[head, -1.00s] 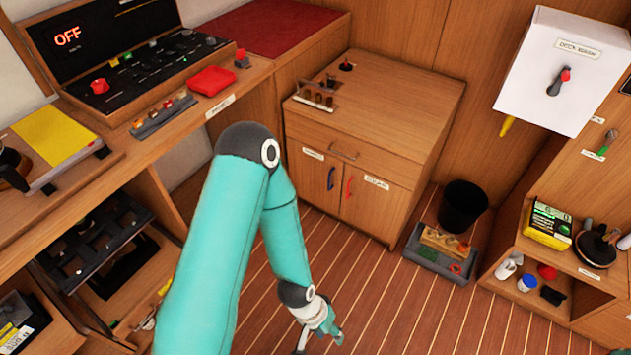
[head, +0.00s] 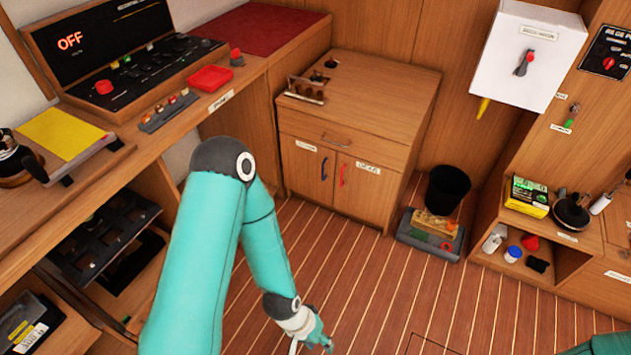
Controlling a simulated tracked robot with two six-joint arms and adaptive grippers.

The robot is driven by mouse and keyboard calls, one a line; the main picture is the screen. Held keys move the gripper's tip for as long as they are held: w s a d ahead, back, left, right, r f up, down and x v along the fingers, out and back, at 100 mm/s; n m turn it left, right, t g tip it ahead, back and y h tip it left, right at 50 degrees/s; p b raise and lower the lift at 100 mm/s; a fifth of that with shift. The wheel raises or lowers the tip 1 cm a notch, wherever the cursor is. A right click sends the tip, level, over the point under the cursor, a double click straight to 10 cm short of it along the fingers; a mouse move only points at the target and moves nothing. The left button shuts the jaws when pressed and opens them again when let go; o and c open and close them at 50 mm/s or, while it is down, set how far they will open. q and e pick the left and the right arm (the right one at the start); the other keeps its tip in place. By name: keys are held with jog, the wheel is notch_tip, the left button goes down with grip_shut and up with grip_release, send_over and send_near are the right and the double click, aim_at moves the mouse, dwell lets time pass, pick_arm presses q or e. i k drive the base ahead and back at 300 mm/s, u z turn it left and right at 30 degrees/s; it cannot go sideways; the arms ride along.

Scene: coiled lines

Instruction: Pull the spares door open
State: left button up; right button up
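A low wooden cabinet (head: 350,115) stands by the back wall. Each door bears a white label too small to read, so I cannot tell which is the spares door. Both doors look shut. My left gripper (head: 312,341) is low at the bottom edge, in front of the cabinet and apart from it. Its fingertips are partly cut off, so its opening is unclear. My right gripper is out of view; only a bit of my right arm shows bottom right.
A black bin (head: 447,188) and a grey tray (head: 415,236) stand right of the cabinet. An open shelf unit (head: 560,262) is farther right. A desk (head: 190,120) runs along the left. The planked floor before the cabinet is clear.

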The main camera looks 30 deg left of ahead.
aim_at(309, 168)
jog(key=i, duration=1.35)
jog(key=u, duration=0.9)
jog(key=i, duration=0.35)
jog(key=u, duration=0.2)
jog(key=k, duration=0.8)
jog(key=u, duration=0.2)
jog(key=i, duration=0.8)
jog(key=z, duration=0.1)
